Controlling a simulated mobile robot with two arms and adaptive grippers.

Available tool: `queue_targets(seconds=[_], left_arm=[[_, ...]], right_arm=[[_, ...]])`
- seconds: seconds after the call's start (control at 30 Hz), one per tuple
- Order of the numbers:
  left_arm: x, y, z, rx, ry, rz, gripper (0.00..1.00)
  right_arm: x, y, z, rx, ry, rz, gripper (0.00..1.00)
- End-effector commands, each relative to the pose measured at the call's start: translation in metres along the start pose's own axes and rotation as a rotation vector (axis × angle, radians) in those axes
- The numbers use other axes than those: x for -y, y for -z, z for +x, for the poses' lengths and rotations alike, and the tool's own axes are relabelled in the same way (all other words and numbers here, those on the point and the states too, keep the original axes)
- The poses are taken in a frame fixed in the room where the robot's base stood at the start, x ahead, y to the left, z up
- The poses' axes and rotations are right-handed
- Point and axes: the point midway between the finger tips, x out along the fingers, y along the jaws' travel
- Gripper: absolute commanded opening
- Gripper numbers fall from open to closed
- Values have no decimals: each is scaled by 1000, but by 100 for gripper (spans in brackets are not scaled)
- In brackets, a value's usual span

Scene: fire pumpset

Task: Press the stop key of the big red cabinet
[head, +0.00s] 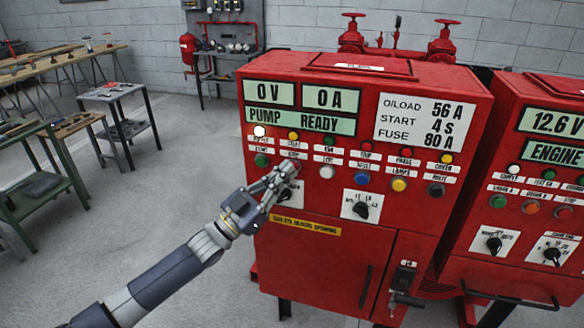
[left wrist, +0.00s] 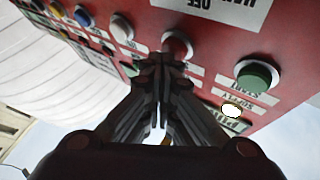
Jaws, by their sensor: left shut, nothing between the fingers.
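The big red cabinet (head: 330,240) stands in the middle of the head view, with a lower row of round keys under its displays. My left gripper (head: 286,170) is shut and empty, its tips at this row, just right of the green key (head: 262,160). It hides the second key in the head view. In the left wrist view, which is upside down, a red key (left wrist: 177,42) shows just beyond the shut fingertips (left wrist: 160,62). The green key, labelled START, is to its right (left wrist: 258,77). The red key's label is hidden; I cannot tell whether the tips touch it. My right gripper is not in view.
White (head: 327,171), blue (head: 362,178) and yellow (head: 399,184) keys continue the row to the right. Rotary switches (head: 361,209) sit below. A second red cabinet (head: 515,230) stands at the right. Workbenches (head: 60,58) are at the left, with open floor between.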

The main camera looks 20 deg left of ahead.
Motion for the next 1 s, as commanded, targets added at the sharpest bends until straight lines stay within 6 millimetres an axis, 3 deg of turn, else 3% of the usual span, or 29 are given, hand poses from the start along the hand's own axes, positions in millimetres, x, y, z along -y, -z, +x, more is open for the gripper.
queue_targets(seconds=[0.57,1.0], left_arm=[[-7,8,-9,0,0,0,0],[-28,29,-38,2,-1,0,0]], right_arm=[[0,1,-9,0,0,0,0],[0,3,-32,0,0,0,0]])
